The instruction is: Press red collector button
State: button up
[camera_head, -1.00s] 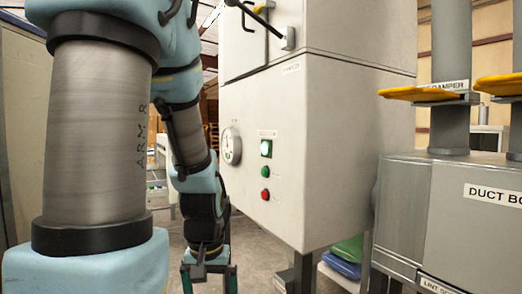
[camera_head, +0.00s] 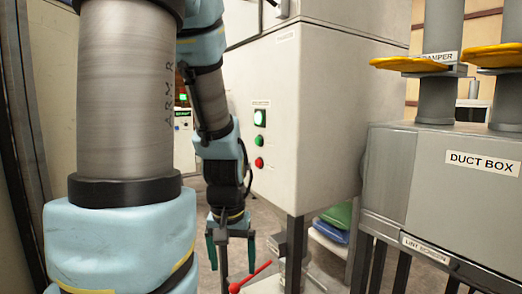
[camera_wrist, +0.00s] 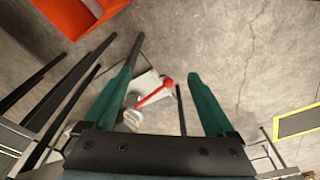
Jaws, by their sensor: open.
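The red button (camera_head: 259,163) is a small round button on the front of a tall white cabinet (camera_head: 325,140) in the head view. The wrist view shows the open fingers (camera_wrist: 162,75) over the floor; the buttons are not in that view.
A red-knobbed lever (camera_wrist: 168,83) lies below my fingers, also visible in the head view (camera_head: 235,287). A grey duct box (camera_head: 440,190) with yellow-handled pipes stands right. A red-orange object (camera_wrist: 82,14) is at the wrist view's upper left.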

grip_shut()
dwell(0.5)
dwell(0.9)
